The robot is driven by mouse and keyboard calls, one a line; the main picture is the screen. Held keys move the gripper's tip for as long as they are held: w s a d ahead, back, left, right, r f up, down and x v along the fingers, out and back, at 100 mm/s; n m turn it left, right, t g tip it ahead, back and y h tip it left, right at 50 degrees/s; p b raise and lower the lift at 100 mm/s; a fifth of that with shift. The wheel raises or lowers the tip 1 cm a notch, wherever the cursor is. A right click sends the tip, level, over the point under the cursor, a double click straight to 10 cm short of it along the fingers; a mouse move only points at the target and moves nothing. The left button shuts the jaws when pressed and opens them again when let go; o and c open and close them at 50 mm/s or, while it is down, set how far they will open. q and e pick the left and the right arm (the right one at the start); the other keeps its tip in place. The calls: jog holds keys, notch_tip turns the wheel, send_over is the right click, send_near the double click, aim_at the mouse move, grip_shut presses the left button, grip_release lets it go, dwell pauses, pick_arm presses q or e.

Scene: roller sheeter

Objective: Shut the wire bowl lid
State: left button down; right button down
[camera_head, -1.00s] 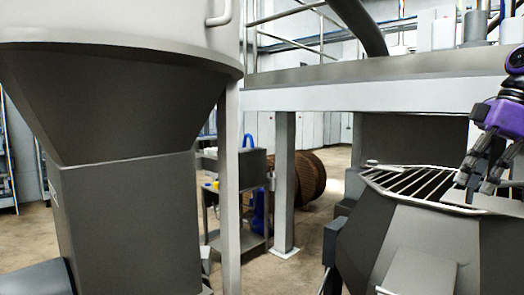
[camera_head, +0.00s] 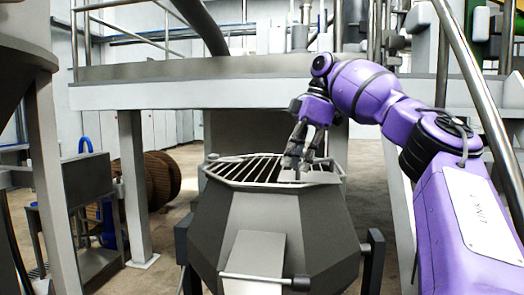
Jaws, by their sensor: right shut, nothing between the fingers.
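The wire bowl lid (camera_head: 250,169) is a pale grille of parallel bars. It lies about flat across the top of the faceted grey bowl (camera_head: 270,228) in the middle of the view. My right gripper (camera_head: 296,172) is shut and empty, with its fingers pointing down at the right part of the lid. The fingertips are at or just above a flat grey plate there; I cannot tell whether they touch. The gripper hides part of the lid's far right side. My left gripper is not in view.
A grey platform with a white beam (camera_head: 180,96) runs above and behind the bowl. A white post (camera_head: 135,185), a grey cart (camera_head: 85,190) and a cable drum (camera_head: 160,180) stand to the left. A slanted metal rail (camera_head: 475,90) crosses at right.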

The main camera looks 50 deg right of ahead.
jog(key=shift+r, duration=0.1)
jog(key=shift+s+d+r, duration=0.15)
jog(key=shift+r, duration=0.1)
jog(key=s+d, duration=0.8)
jog(key=shift+s+d+r, duration=0.25)
jog(key=shift+f, duration=0.1)
